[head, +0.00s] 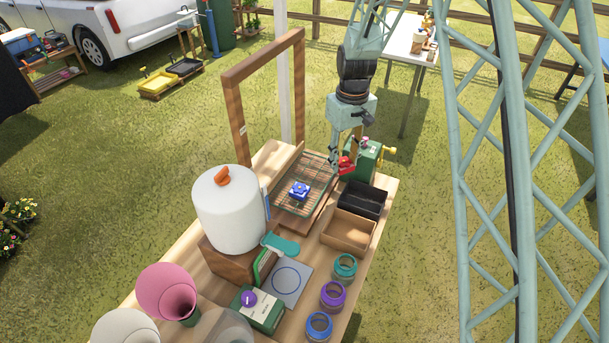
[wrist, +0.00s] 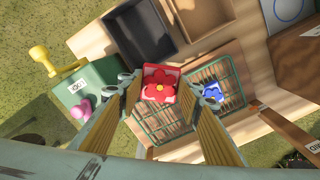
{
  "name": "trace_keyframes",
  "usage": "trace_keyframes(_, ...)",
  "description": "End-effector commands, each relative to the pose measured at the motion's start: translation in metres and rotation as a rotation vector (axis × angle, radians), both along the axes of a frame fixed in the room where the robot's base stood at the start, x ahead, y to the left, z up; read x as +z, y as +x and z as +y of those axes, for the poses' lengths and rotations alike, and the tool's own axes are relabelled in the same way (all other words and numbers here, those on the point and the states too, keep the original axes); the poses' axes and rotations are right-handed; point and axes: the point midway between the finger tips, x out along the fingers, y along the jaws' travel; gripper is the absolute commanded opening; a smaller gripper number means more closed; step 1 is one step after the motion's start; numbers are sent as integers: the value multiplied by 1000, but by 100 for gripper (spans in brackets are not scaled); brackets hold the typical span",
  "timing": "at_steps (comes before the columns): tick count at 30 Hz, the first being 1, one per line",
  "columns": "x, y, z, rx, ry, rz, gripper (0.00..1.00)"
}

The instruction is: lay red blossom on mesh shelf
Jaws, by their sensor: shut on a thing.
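The red blossom (head: 347,166) is held in my gripper (head: 339,163). In the wrist view the red blossom (wrist: 159,89) sits between the two fingertips (wrist: 157,88), on a small red square base. The mesh shelf (head: 316,172) is a green wire grid in a wooden frame, and the blossom is above its right edge in the head view. In the wrist view the mesh shelf (wrist: 152,128) shows behind the blossom. A blue blossom (head: 300,191) lies on the mesh. The exact gap between red blossom and mesh cannot be told.
A green box with a yellow handle (head: 361,160) stands close right of my gripper. A black tray (head: 362,200) and a brown tray (head: 348,232) are in front of it. A white cylinder (head: 230,212) stands left of the shelf. A wooden frame (head: 238,118) rises behind.

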Motion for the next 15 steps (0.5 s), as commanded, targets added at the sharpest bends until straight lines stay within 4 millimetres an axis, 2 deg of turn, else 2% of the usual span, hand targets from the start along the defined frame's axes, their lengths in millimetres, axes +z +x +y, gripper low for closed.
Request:
trace_keyframes(1, -3, -8, 12, 63, 0, 4, 23)
trace_keyframes(6, -22, -28, 45, 279, 0, 4, 23)
trace_keyframes(15, -47, -59, 86, 571, 0, 1, 23)
